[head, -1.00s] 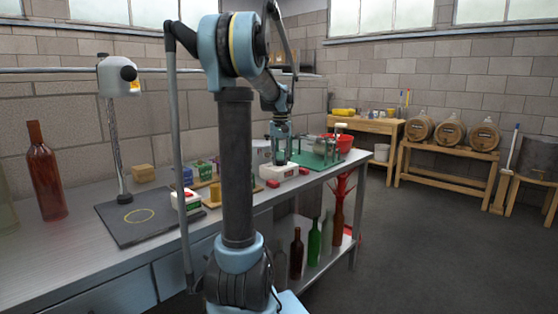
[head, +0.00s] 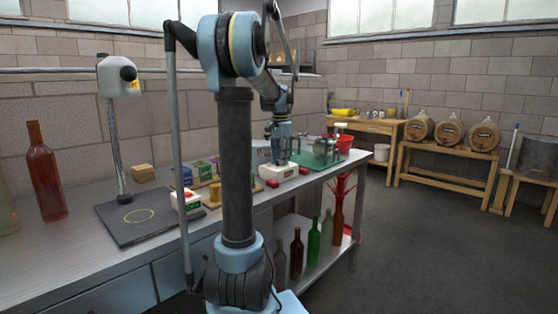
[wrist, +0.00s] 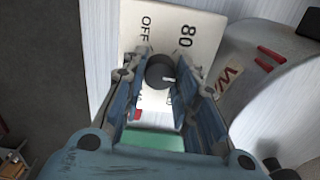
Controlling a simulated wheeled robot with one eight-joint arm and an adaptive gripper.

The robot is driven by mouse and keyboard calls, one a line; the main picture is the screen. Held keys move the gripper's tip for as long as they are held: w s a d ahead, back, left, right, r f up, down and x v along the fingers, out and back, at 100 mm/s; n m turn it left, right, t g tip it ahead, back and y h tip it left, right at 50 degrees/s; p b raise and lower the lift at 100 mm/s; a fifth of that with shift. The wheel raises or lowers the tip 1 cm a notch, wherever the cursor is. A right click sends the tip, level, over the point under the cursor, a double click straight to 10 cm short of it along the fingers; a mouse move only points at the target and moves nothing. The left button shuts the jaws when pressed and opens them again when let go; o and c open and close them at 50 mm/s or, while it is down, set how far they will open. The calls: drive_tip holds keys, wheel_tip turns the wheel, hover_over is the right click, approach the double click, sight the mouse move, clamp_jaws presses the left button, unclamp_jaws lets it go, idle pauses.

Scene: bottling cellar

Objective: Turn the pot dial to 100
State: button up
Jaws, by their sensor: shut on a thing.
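The pot dial is a dark round knob (wrist: 158,72) on a white control box (wrist: 180,25); the box also shows in the head view (head: 279,172). The labels OFF and 80 are readable on the box above the knob; other markings are partly hidden by my fingers. A white pointer line on the knob points to the right in the wrist view, below the 80. My gripper (wrist: 160,75) is shut on the knob, one finger on each side. In the head view my gripper (head: 279,155) stands upright over the box.
A dark mat (head: 130,228) lies nearer.

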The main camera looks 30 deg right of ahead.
drive_tip(key=shift+w+m, duration=0.2)
drive_tip(key=shift+m, duration=0.1)
idle(0.4)
drive_tip(key=o, duration=1.1)
drive_tip(key=shift+s+r, duration=0.1)
drive_tip(key=shift+r, duration=0.25)
wheel_tip(320, 180, up, 11)
drive_tip(key=shift+r, duration=0.15)
